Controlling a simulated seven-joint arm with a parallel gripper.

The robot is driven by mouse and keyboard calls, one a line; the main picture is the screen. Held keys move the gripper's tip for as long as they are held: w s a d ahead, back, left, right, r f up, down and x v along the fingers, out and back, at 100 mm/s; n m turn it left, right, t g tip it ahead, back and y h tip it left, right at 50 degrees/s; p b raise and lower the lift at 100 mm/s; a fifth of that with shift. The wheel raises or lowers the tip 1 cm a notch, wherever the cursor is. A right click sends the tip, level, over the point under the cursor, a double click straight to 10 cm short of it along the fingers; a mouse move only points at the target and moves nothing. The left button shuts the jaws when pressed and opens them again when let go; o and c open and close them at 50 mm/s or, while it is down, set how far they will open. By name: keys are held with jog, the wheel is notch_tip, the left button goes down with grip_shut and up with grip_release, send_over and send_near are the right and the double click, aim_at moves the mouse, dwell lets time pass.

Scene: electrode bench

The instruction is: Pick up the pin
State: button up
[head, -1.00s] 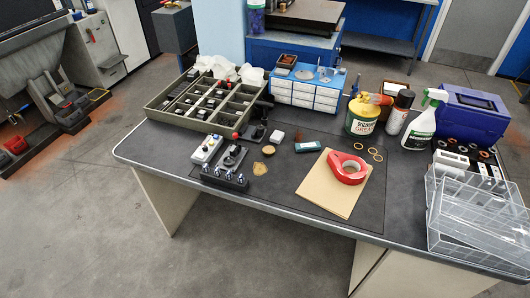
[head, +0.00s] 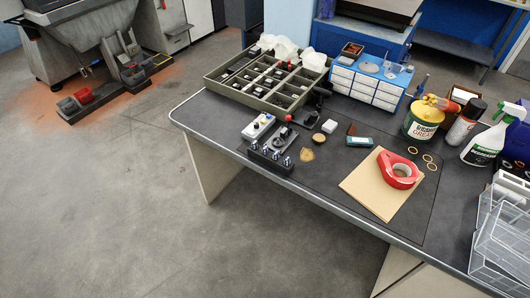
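I cannot pick out a pin for certain at this size. A black block (head: 270,163) with several silver upright studs stands at the bench's near left edge. Behind it is a dark fixture (head: 279,139), and a red-tipped black part (head: 289,119) lies by the tray. A compartmented olive tray (head: 228,97) holds several small dark and metallic pieces, too small to name. My gripper is not in view.
A light box with knobs (head: 257,126) sits by the block. A yellow grease can (head: 423,122), spray bottle (head: 484,142) and clear rack (head: 503,240) crowd the right. The dark mat (head: 325,184) has bare room.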

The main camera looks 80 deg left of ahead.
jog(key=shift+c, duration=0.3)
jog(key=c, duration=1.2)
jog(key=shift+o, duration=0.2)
